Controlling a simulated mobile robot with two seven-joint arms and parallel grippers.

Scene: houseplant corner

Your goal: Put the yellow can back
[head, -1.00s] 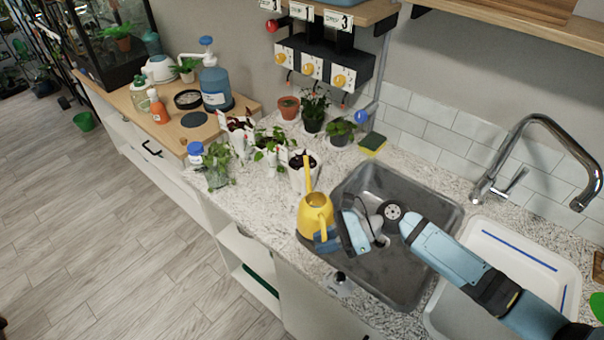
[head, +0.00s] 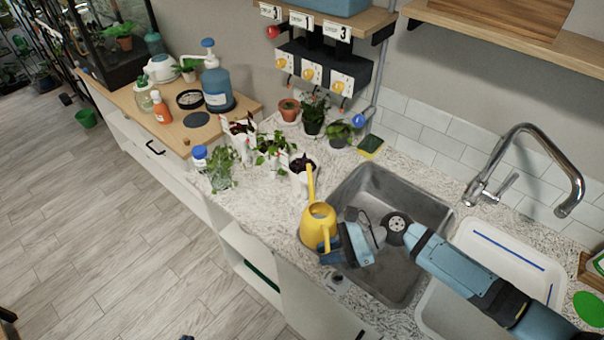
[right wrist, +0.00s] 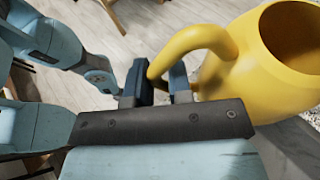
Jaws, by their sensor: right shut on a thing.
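The yellow watering can (head: 316,228) is at the left end of the sink, its long spout pointing up the picture toward the potted plants. My right gripper (head: 334,250) is shut on its handle, coming from the right across the sink. In the right wrist view the can (right wrist: 270,75) fills the upper right, its opening showing, and the curved handle passes between the fingers of the gripper (right wrist: 158,88). I cannot tell whether the can's base touches the sink rim. My left gripper is not in view.
The grey sink (head: 405,205) lies under my right arm, with a tap (head: 520,150) behind it and a white tray (head: 510,250) to its right. The speckled counter (head: 255,200) left of the can is clear.

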